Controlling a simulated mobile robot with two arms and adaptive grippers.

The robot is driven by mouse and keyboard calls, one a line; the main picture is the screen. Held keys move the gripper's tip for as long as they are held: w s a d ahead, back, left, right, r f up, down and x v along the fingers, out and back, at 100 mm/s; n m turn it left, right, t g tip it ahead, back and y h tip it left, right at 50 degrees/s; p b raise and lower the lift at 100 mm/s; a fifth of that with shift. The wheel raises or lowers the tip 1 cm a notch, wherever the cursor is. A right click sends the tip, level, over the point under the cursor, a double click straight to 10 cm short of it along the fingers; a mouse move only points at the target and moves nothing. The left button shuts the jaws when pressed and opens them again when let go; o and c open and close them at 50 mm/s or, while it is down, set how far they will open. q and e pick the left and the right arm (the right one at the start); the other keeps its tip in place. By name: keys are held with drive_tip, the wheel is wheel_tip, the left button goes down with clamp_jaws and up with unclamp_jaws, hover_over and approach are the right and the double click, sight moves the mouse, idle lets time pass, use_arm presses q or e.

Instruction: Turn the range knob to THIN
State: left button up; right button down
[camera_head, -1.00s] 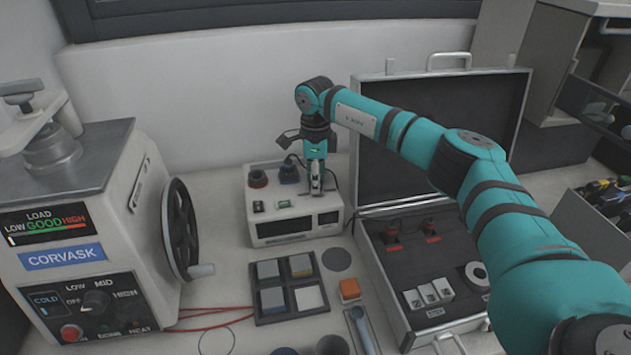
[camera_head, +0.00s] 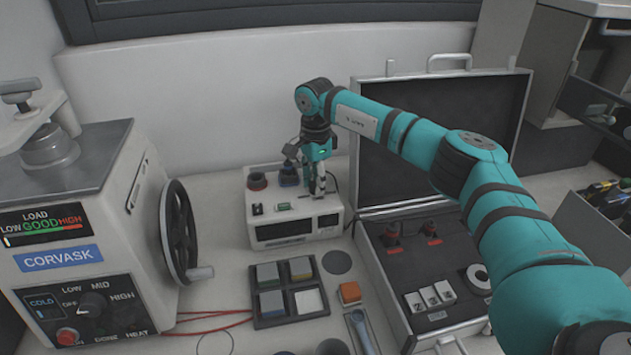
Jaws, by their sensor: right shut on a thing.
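The small white instrument box (camera_head: 262,222) stands on the bench behind the tile tray, with a display on its front and red and blue sockets on top. My right gripper (camera_head: 319,188) points down over the right part of its top face. Its fingers are shut on what appears to be the range knob, which they hide. I cannot read the knob's marks or its pointer from here. My left gripper is not in view.
The press (camera_head: 95,200) with its handwheel (camera_head: 181,232) stands at left. An open case (camera_head: 440,90) is at right. A dark tray (camera_head: 262,322) of square tiles, an orange block (camera_head: 349,293) and a red cable (camera_head: 215,316) lie in front of the box.

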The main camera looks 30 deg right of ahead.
drive_tip(key=shift+r, duration=0.1)
drive_tip(key=c, duration=0.9)
unclamp_jaws()
drive_tip(key=shift+c, duration=0.2)
wheel_tip(320, 180, up, 12)
